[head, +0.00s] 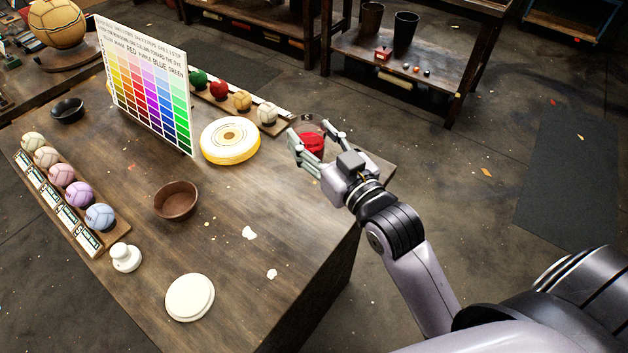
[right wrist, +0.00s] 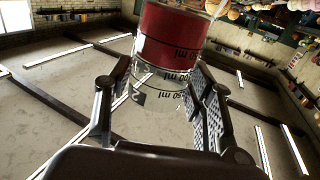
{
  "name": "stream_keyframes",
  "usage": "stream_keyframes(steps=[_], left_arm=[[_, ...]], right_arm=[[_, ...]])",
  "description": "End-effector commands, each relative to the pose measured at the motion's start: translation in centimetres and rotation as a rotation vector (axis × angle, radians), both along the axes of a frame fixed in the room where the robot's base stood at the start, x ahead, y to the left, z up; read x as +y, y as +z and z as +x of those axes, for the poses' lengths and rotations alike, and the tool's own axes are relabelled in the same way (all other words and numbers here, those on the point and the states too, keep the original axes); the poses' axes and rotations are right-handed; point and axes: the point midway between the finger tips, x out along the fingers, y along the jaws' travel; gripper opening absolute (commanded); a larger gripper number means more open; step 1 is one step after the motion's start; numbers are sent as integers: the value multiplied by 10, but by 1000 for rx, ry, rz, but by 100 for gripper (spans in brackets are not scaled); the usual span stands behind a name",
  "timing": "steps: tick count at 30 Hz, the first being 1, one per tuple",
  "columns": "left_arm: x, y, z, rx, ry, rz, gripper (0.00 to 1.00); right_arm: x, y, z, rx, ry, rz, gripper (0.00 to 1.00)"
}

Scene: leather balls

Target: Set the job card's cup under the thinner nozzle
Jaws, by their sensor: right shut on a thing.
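My right gripper (head: 312,138) is shut on a clear cup with red liquid (head: 312,143), near the right edge of the wooden table (head: 300,215). In the right wrist view the cup (right wrist: 165,75) sits between the two fingers (right wrist: 160,100), with upside-down ml marks and the red contents toward the top of the picture. I cannot tell whether the cup touches the table. My left gripper is not in view. I cannot make out any nozzle or a job card for certain. A board with a colour grid and printed words (head: 148,85) stands upright on the table.
A round yellow-and-white piece (head: 230,140) lies left of the cup. A rack of coloured balls (head: 240,100) stands behind it. A brown bowl (head: 177,200), a white disc (head: 189,298), a white knob (head: 125,257) and another row of balls (head: 62,175) occupy the left. The table's front right is mostly clear.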

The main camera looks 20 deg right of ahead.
Motion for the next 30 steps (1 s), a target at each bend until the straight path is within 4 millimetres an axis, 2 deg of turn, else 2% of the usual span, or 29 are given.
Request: stream_keyframes(steps=[2,5,21,24,30], left_arm=[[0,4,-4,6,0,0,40],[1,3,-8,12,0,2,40],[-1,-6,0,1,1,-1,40],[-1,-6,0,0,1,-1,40],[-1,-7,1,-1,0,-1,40]], right_arm=[[-2,10,6,-3,-1,-4,18],[-3,3,8,5,-2,-4,18],[-3,-125,8,6,-2,-3,18],[-3,-140,8,3,-2,-3,18],[-3,-156,8,3,-1,-3,18]])
